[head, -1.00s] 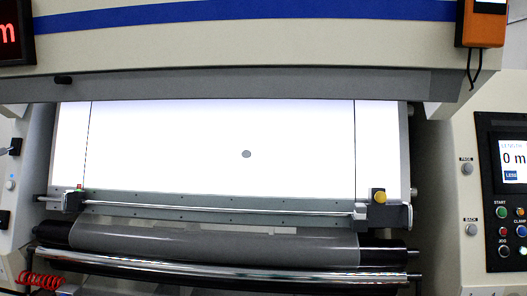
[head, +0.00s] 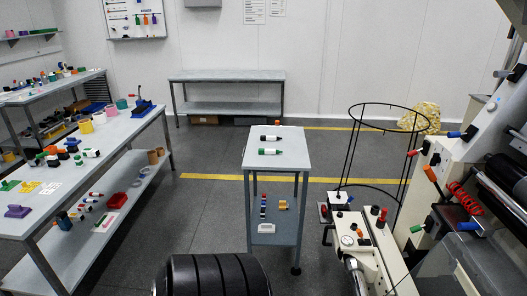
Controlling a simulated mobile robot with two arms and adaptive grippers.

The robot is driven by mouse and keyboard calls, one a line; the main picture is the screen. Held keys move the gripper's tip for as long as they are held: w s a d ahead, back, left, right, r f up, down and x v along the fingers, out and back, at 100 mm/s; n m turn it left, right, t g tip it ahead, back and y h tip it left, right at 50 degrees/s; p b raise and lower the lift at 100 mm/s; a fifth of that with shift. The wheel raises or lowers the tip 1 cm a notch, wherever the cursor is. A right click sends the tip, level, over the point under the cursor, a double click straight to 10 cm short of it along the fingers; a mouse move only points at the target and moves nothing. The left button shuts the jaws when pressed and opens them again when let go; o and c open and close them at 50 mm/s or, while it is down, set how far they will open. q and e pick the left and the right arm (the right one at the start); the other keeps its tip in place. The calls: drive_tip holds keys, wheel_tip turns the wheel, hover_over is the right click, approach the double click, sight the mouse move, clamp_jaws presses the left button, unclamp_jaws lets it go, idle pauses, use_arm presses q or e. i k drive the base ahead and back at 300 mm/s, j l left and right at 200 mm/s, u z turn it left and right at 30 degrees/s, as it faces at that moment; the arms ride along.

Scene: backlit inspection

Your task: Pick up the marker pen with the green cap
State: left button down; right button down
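A marker pen with a green cap (head: 270,152) lies on its side on the top of a small grey trolley table (head: 289,168) in the middle of the head view. Its body is pale and the green end points left. A similar pen (head: 270,138) with a dark cap lies just behind it. Neither of my grippers shows in the head view.
A long workbench (head: 105,140) with many small items stands at the left. A cream machine (head: 447,155) and a black wire ring stand (head: 377,104) are at the right. Black ridged rolls (head: 215,275) are at the bottom. Grey floor is clear behind the trolley.

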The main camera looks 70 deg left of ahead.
sight(261, 150)
drive_tip(key=u, duration=2.25)
drive_tip(key=i+j+z, duration=0.15)
drive_tip(key=z, duration=0.35)
drive_tip(key=i+j+z, duration=0.1)
drive_tip(key=z, duration=0.35)
